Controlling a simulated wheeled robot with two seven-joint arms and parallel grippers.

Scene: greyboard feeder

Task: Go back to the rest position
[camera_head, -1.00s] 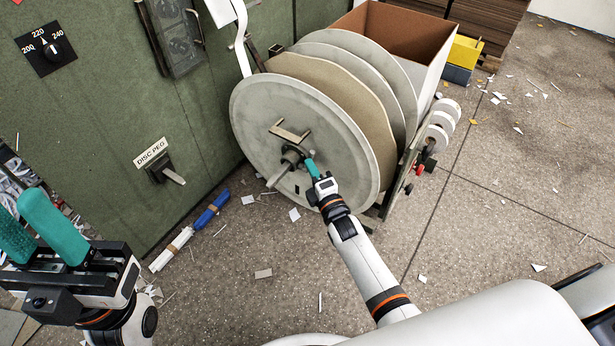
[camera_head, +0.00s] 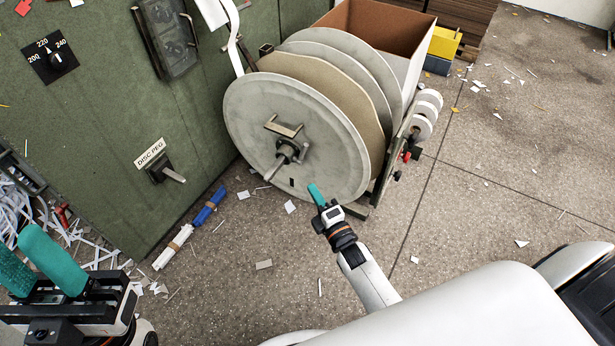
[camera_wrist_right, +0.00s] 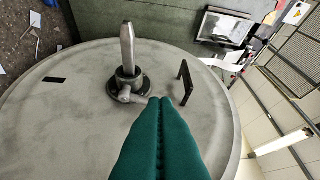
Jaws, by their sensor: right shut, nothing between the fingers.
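My right gripper (camera_head: 316,195) has teal fingers and is in front of the lower right rim of the large grey reel disc (camera_head: 330,150). In the right wrist view its two fingers (camera_wrist_right: 160,102) lie together with nothing between them, before the disc face with its hub and metal spindle (camera_wrist_right: 127,50). The head view shows the hub (camera_head: 288,152) free of the gripper. My left gripper (camera_head: 40,262) is at the lower left edge, its two teal fingers apart with a gap between them and nothing seen in it.
A green cabinet wall with a DISC PEG holder (camera_head: 165,170) stands at the left. Blue (camera_head: 209,206) and white (camera_head: 173,247) bundles lie on the floor below it. White rolls (camera_head: 426,112) sit right of the reel. The floor (camera_head: 480,190) at the right is mostly clear, with paper scraps.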

